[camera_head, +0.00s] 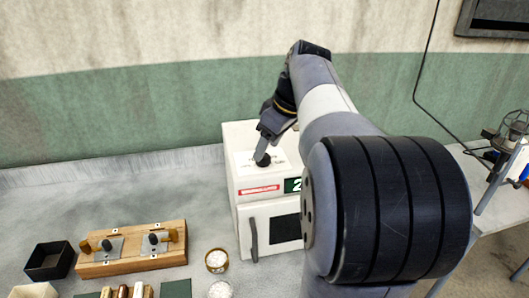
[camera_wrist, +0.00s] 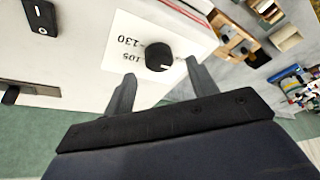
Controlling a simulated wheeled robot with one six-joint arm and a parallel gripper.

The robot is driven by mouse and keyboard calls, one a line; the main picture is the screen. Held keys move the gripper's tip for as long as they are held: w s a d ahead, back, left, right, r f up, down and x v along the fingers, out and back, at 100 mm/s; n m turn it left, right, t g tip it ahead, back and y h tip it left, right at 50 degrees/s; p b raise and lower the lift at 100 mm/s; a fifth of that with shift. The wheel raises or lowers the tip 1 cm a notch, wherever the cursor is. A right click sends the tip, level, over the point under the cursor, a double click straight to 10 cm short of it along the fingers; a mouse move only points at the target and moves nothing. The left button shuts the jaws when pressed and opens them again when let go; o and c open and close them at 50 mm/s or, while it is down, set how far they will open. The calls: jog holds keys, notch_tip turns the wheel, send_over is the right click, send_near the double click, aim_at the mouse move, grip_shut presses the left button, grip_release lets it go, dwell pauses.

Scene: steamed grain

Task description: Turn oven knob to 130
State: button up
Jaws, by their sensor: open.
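The white oven (camera_head: 238,170) stands on the bench against the wall, with a dark door handle and a partly hidden green display on its front. Its round black knob (camera_wrist: 160,57) sits on a white label (camera_wrist: 122,43) printed with 105 and 130, upside down in the wrist view. Where the knob points is too small to tell. The knob also shows in the head view (camera_head: 262,159), just below my gripper (camera_head: 268,148). In the wrist view my gripper (camera_wrist: 160,68) is open, its two fingers on either side of the knob. Whether they touch it is unclear.
A black power switch (camera_wrist: 40,16) is on the oven's top. A wooden block with metal plates (camera_head: 130,262), a black box (camera_head: 48,261) and small bowls of white grains (camera_head: 216,260) stand left of the oven. My arm hides the oven's right side.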

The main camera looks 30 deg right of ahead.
aim_at(265, 156)
jog(key=shift+x, duration=1.55)
jog(key=c, duration=1)
jog(key=shift+o, duration=0.2)
